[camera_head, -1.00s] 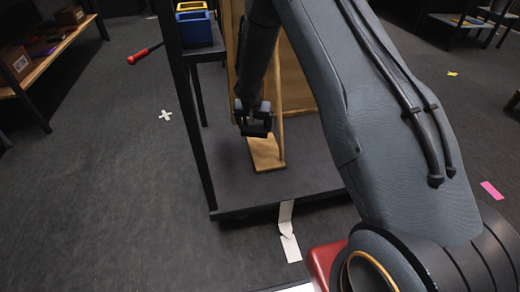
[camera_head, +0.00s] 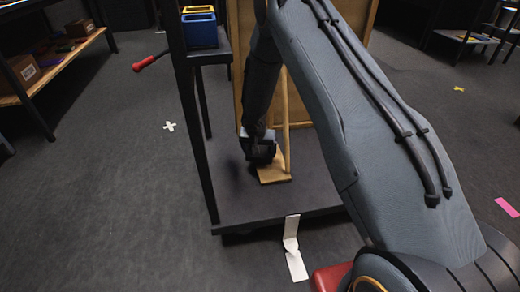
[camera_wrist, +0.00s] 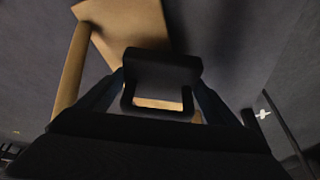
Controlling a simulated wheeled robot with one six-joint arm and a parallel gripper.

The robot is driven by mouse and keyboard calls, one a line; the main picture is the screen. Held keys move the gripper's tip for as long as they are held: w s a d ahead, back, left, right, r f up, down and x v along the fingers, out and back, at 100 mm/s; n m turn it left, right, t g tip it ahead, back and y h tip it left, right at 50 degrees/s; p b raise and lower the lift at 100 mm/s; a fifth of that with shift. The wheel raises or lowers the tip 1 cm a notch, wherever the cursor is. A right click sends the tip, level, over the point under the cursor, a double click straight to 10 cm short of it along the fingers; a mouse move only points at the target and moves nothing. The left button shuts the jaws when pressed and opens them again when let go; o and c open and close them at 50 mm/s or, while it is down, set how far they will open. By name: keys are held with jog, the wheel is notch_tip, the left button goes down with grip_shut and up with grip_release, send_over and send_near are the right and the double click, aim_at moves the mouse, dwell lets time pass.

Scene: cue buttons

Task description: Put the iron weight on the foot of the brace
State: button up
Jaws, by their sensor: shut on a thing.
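The iron weight (camera_wrist: 162,68) is a black block with a looped handle. My gripper (camera_wrist: 158,104) is shut on its handle, with a finger at either side. In the head view the weight (camera_head: 262,153) hangs below my gripper (camera_head: 257,138), over the left part of the brace's foot. The foot (camera_head: 275,172) is a flat wooden plate on the dark platform, below a thin upright strut (camera_head: 286,120). In the wrist view the foot (camera_wrist: 120,22) extends past the weight at upper left. I cannot tell whether the weight touches it.
The dark platform (camera_head: 230,200) has a black post at its left. A wooden panel (camera_head: 300,95) stands behind the foot. Blue and yellow bins (camera_head: 199,30) sit on a shelf at back left. A red-tipped handle (camera_head: 140,66) sticks out left.

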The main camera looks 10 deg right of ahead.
aim_at(260, 157)
jog(key=shift+w+f+b, duration=0.15)
jog(key=shift+f+b, duration=0.35)
jog(key=shift+f, duration=0.95)
jog(key=shift+f, duration=0.1)
jog(key=o, duration=2)
jog(key=shift+s+f, duration=0.1)
jog(key=shift+s, duration=0.1)
jog(key=p+v, duration=0.3)
jog(key=v, duration=0.9)
